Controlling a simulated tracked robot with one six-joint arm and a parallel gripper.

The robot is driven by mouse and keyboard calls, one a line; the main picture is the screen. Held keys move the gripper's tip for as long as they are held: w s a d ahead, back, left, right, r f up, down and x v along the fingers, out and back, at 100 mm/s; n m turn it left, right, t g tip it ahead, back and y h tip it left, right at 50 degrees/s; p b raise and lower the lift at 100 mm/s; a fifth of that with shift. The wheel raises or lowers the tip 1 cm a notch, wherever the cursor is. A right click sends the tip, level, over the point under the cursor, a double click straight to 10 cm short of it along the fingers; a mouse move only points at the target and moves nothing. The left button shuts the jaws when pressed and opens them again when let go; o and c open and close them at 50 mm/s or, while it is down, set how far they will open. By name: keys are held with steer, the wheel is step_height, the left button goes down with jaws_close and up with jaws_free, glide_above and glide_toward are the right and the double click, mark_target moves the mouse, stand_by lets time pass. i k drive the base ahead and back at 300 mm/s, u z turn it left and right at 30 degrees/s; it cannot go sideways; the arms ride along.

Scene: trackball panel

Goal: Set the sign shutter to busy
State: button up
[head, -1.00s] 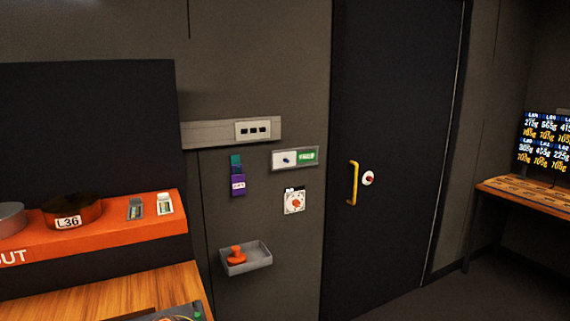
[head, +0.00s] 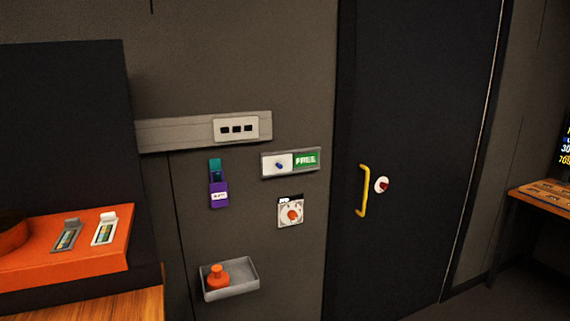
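The sign shutter (head: 279,163) is a white sliding panel with a small blue knob (head: 279,166). It covers the left half of a framed sign (head: 290,176) on the wall, left of the dark door. The right half of the sign is uncovered and shows a green field reading FREE (head: 306,159). Whatever lies behind the white panel is hidden. My gripper is not in view.
Below the sign is a dial with a red knob (head: 291,213). A grey tray (head: 243,280) holding a red-orange knobbed object juts from the wall. A purple holder (head: 219,195) hangs left. The door (head: 415,120) has a yellow handle (head: 363,190). An orange-topped bench (head: 80,265) stands at left.

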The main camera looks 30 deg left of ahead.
mark_target(272, 165)
steer(key=u, duration=0.15)
steer(key=i, duration=0.8)
steer(key=u, duration=1.05)
steer(key=i, duration=0.75)
steer(key=u, duration=0.5)
